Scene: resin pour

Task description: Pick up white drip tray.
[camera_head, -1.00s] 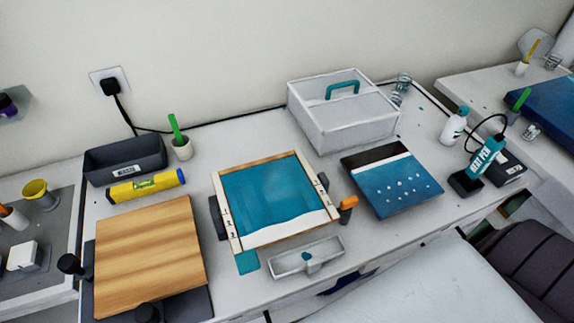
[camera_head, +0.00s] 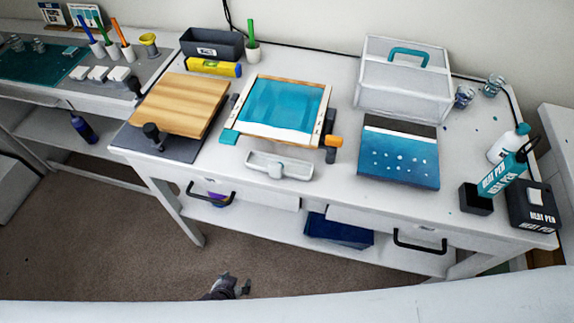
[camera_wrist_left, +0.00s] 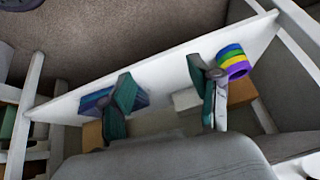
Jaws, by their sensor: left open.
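The white drip tray (camera_head: 295,169) is a shallow oblong tray on the white worktable, near its front edge. It sits just in front of the framed teal resin panel (camera_head: 284,82), with a small pale knob at its middle. My left gripper (camera_head: 229,287) is low at the bottom of the head view, in front of the table and well apart from the tray. In the left wrist view its two dark fingers (camera_wrist_left: 168,100) are spread with nothing between them. The tray is not seen in that view. My right gripper is not in view.
A wooden board (camera_head: 180,104) lies left of the panel, and a blue dotted panel (camera_head: 400,158) lies to the right. Drawer handles (camera_head: 211,196) stick out under the tabletop. The lower shelf holds a dark blue box (camera_head: 338,232); coloured rolls (camera_wrist_left: 233,63) show in the wrist view.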

